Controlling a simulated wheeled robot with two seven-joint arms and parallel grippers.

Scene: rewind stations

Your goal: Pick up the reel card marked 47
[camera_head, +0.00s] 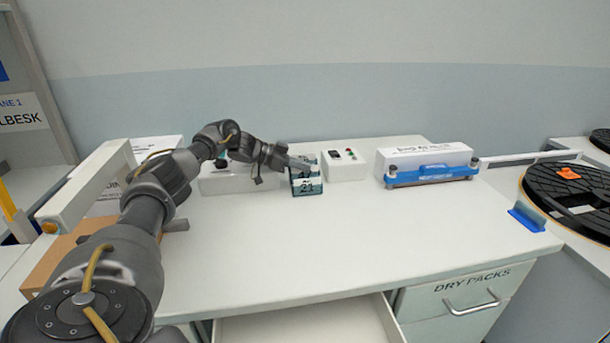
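My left arm reaches in from the left across the white bench. My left gripper (302,166) is at a small dark teal holder (307,188) near the back of the bench, with its fingertips over the holder's top. The holder's front carries a pale label that appears to read 21. I cannot make out a card marked 47. The gripper hides part of the holder's top, and the fingers are too small to show whether they are open or shut. My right gripper is not in view.
A white box with buttons (344,166) stands just right of the holder. A white unit with a blue bar (430,172) is further right. An open drawer (310,324) is at the front, beside a drawer marked DRY PACKS (458,294). The middle of the bench is clear.

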